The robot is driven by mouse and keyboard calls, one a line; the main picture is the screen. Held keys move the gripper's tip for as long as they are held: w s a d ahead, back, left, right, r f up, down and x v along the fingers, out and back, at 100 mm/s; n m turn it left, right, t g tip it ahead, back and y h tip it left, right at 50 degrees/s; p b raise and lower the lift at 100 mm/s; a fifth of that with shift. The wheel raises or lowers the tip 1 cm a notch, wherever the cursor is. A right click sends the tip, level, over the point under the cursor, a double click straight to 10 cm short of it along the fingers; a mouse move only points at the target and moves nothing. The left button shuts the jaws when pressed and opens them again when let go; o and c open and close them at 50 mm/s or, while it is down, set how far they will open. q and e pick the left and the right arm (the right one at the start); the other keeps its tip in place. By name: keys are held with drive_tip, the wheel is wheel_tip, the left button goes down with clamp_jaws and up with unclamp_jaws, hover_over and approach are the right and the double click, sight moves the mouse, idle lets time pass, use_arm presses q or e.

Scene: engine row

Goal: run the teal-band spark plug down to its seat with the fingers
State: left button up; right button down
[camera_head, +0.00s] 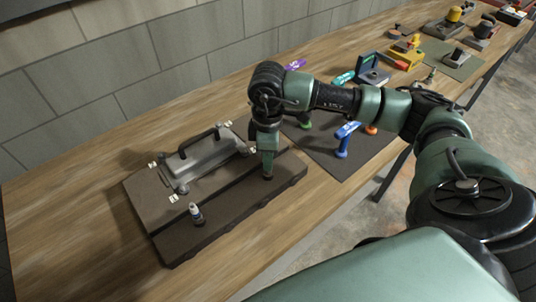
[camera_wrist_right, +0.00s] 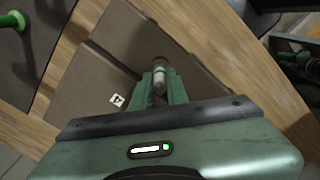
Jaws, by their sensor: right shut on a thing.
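My right gripper (camera_head: 268,172) points down over the right end of the dark engine block (camera_head: 228,205). In the right wrist view its green fingers (camera_wrist_right: 161,88) are shut on a pale spark plug (camera_wrist_right: 160,76), whose lower end meets a dark round spot on the block. The fingers hide part of the plug, and I cannot make out a teal band. How deep it sits I cannot tell. Another pale spark plug (camera_head: 196,212) with a dark band stands upright in the block, to the left of the gripper. My left gripper is not in view.
A grey cover with a black handle (camera_head: 198,142) lies along the back of the block. To the right, a dark mat (camera_head: 345,165) holds a blue-handled tool (camera_head: 345,138) and other coloured tools. Bare wooden bench (camera_head: 90,215) lies left of the block.

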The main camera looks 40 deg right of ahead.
drive_tip(key=c, duration=1.3)
unclamp_jaws()
drive_tip(key=shift+w, duration=0.1)
drive_tip(key=shift+r, duration=0.1)
